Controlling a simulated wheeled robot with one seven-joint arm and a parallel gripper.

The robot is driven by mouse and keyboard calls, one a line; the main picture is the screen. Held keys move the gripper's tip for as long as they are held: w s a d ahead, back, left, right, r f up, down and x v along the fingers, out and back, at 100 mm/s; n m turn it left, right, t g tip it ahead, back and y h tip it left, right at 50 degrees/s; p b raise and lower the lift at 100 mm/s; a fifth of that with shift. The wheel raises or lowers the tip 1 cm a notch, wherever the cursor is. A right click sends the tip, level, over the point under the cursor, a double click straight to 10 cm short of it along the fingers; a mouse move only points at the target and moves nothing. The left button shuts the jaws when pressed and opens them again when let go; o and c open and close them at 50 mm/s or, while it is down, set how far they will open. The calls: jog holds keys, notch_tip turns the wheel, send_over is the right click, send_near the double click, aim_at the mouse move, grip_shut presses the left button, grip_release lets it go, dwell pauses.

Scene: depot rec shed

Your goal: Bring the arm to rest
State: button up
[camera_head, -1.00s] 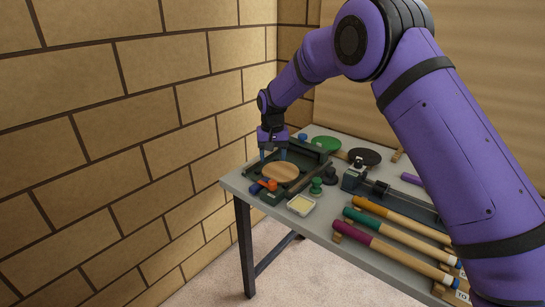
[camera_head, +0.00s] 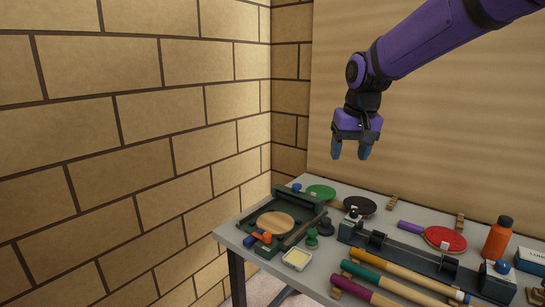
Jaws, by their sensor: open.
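My purple arm (camera_head: 430,42) reaches in from the upper right. My gripper (camera_head: 350,152) hangs above the far part of the table, fingers pointing down. Its two blue-grey fingers are apart with nothing between them. It is clear of everything on the table (camera_head: 335,260).
Below are a dark green tray (camera_head: 309,216) with a round wooden disc (camera_head: 275,223), green (camera_head: 319,192) and black (camera_head: 360,205) paddles, a red paddle (camera_head: 445,239), a dark clamp-like fixture (camera_head: 408,254), wooden-handled rods (camera_head: 400,271) and an orange bottle (camera_head: 498,238). A brick wall (camera_head: 130,120) stands left.

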jog(key=s+d+r+t, duration=0.15)
jog(key=s+d, duration=0.25)
jog(key=s, duration=0.4)
jog(key=s+d+r, duration=0.3)
jog(key=s+d, duration=0.2)
jog(key=s, duration=0.3)
jog(key=s+d+f, duration=0.1)
jog(key=s+d, duration=0.1)
jog(key=s, duration=0.5)
jog(key=s+d+f+t, duration=0.1)
jog(key=s+f, duration=0.1)
jog(key=s, duration=0.5)
jog(key=shift+d+f+m+h, duration=0.2)
jog(key=shift+d+m+h, duration=0.1)
jog(key=shift+d+h, duration=0.1)
